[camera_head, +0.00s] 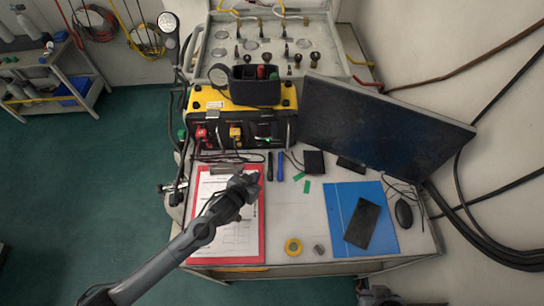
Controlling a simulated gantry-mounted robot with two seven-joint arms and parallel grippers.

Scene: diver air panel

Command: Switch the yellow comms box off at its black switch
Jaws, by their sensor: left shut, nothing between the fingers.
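The yellow comms box (213,98) stands at the back left of the table, its dark front panel facing me. A red part (201,133) and a yellow part (236,132) show on that panel. The black switch is too small and dark to make out there. My left gripper (246,178) is shut and empty. In the picture it lies over the top of the red clipboard, below the box's front and apart from it. My right gripper is not in view.
A dark monitor (385,125) leans right of the box. A black bin (254,91) sits on the box. The table's middle is mostly clear.

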